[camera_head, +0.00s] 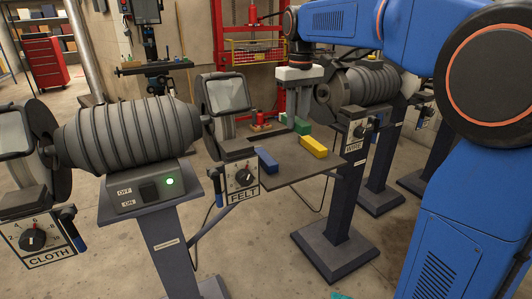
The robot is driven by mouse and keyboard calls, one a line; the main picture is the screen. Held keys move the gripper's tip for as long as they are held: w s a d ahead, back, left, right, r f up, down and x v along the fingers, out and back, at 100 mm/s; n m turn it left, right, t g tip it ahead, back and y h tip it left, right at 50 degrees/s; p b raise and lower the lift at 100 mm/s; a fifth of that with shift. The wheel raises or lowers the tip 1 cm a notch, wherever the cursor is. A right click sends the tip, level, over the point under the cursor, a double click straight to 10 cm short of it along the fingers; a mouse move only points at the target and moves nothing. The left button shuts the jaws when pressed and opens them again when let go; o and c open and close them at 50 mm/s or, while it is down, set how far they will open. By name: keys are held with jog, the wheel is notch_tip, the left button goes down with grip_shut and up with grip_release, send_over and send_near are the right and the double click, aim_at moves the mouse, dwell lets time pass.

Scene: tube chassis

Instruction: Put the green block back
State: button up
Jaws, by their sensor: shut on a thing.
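The green block (302,127) is at the far edge of a dark shelf (297,172) between the grinders. My gripper (296,117) reaches down from above and is shut on the green block. The gripper hides part of the block, and I cannot tell whether the block touches the shelf. A yellow block (313,147) lies on the shelf, nearer and to the right. A blue block (267,161) lies on the shelf at the left.
A ribbed grinder motor (133,135) with a lit switch box stands at the left. Another grinder (370,84) stands close to the right of my gripper. A FELT dial box (241,178) borders the shelf's left, a WIRE box (356,135) its right.

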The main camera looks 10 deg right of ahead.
send_over(291, 158)
notch_tip(291, 158, down, 5)
jog(key=shift+w+f, duration=0.1)
jog(key=shift+f, duration=2.35)
jog(key=shift+d, duration=0.1)
jog(key=o, duration=1.1)
jog(key=shift+f, duration=0.15)
jog(key=shift+c, duration=0.2)
notch_tip(291, 158, up, 12)
jog(key=shift+r, duration=0.15)
